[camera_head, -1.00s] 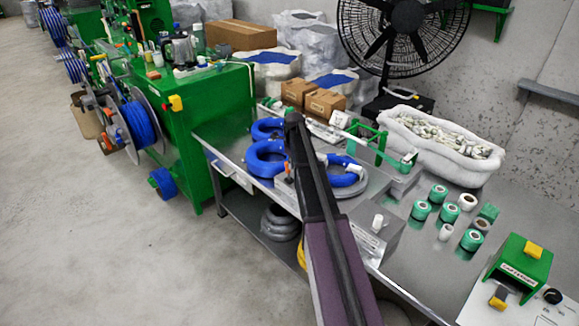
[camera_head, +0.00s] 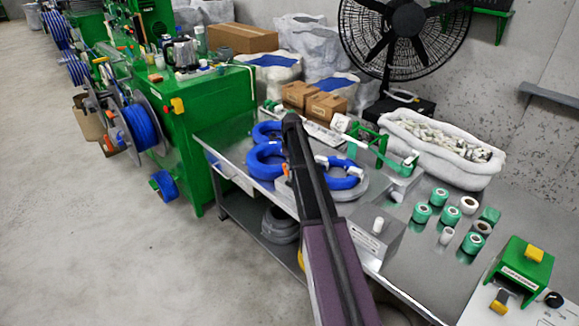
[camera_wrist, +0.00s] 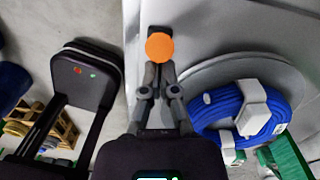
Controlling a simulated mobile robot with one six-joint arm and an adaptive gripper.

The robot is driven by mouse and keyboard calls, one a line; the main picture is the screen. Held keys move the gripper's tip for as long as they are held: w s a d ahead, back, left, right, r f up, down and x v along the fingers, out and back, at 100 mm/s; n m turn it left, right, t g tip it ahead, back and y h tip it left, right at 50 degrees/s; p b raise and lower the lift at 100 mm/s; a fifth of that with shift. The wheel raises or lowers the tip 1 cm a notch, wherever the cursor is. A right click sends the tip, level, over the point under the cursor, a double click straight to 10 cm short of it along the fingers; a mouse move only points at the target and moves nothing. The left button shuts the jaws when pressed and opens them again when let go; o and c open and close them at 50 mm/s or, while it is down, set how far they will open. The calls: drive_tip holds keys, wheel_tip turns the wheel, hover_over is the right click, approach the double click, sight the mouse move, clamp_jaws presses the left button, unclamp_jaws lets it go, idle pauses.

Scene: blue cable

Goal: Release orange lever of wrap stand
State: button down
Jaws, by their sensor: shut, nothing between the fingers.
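In the wrist view the round orange end of the lever (camera_wrist: 159,46) lies just beyond my gripper (camera_wrist: 158,72). Its fingers are together and empty, pointing at the knob; whether they touch it I cannot tell. A dark part shows just behind the knob. In the head view a small orange piece of the lever (camera_head: 286,168) shows at the left edge of my arm, over the metal bench. My arm hides the rest of the stand and my gripper there. A blue cable coil (camera_wrist: 240,113) with white wraps lies on a grey disc (camera_wrist: 215,75), right of my gripper.
Blue coils (camera_head: 265,160) lie on the metal bench (camera_head: 420,270) left of my arm. A metal box (camera_head: 372,240), green tape rolls (camera_head: 422,212) and a green device (camera_head: 520,270) stand to the right. The floor (camera_head: 120,250) at left is clear.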

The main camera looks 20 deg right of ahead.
drive_tip(key=shift+r, duration=0.1)
drive_tip(key=shift+s+d+r+p, duration=0.25)
drive_tip(key=shift+s+p, duration=0.1)
drive_tip(key=shift+s, duration=0.1)
wheel_tip(320, 180, up, 11)
drive_tip(key=d+p, duration=0.1)
drive_tip(key=p, duration=0.9)
drive_tip(key=shift+s+d+f+p, duration=0.15)
drive_tip(key=shift+s+p, duration=0.05)
drive_tip(key=shift+p, duration=0.15)
